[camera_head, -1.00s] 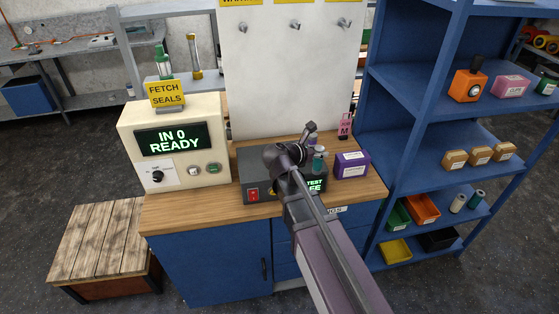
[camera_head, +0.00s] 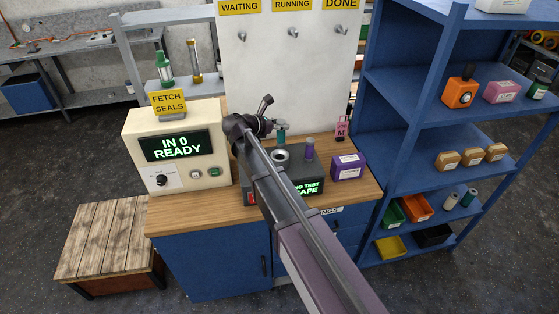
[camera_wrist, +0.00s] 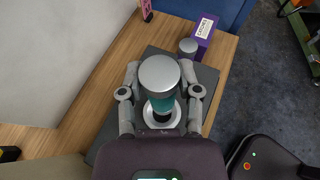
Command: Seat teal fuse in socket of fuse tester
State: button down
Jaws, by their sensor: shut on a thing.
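My gripper (camera_head: 268,116) is shut on the teal fuse (camera_head: 281,134), which hangs upright from it. In the wrist view the silver cap and teal body of the fuse (camera_wrist: 160,82) sit between the two fingers. The fuse tester (camera_head: 300,183) is a dark grey box on the bench, with a display reading NO TEST and a partly hidden SAFE. Its round pale socket (camera_head: 282,155) shows just below the fuse, apart from it in the head view. In the wrist view the fuse partly covers the socket ring (camera_wrist: 163,122).
A purple box (camera_head: 348,167) stands right of the tester. The cream machine (camera_head: 170,150) reading IN 0 READY stands to the left. A white board (camera_head: 290,75) rises behind, and a pink tag (camera_head: 341,128) stands near it. Blue shelves (camera_head: 440,130) are at the right.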

aim_at(279, 146)
jog(key=shift+w+a+r, duration=0.1)
jog(key=shift+w+a, duration=0.05)
jog(key=shift+a, duration=0.1)
notch_tip(279, 146, down, 6)
jog(key=b, duration=0.6)
jog(key=shift+f, duration=0.2)
dwell(0.4)
jog(key=shift+f+b, duration=1.85)
jog(key=shift+b, duration=0.2)
jog(key=shift+f, duration=0.15)
jog(key=shift+c, duration=1.5)
grip_release()
